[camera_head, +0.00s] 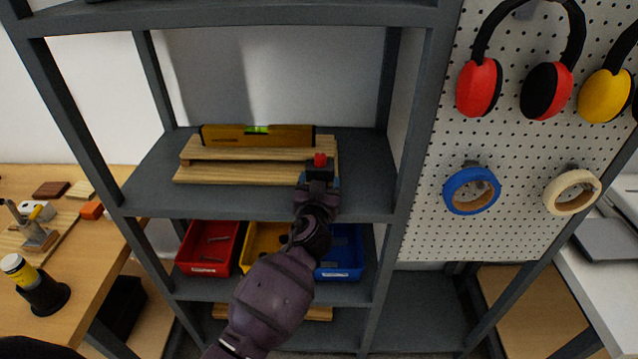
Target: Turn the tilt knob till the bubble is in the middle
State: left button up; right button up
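A yellow spirit level (285,136) lies on a wooden tilt stand (235,175) on the middle shelf. Its green vial (257,130) faces me, but the bubble is too small to place exactly. The red tilt knob (320,159) is at the right end of the stand. My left gripper (319,172) reaches up from below, right at the knob, and covers the area under it. Its fingers are too small and dark to tell whether they are closed on the knob. My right gripper is out of view.
Grey uprights (408,150) flank the shelf (155,190). Red (205,262), yellow (262,238) and blue (343,268) bins sit below. A pegboard (430,220) at right holds ear defenders and tape rolls. A wooden table (95,255) with tools stands at left.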

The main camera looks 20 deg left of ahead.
pick_arm(q)
jog(key=shift+s, duration=0.15)
jog(key=b+v, duration=0.1)
jog(key=v, duration=0.9)
jog(key=shift+s, duration=0.25)
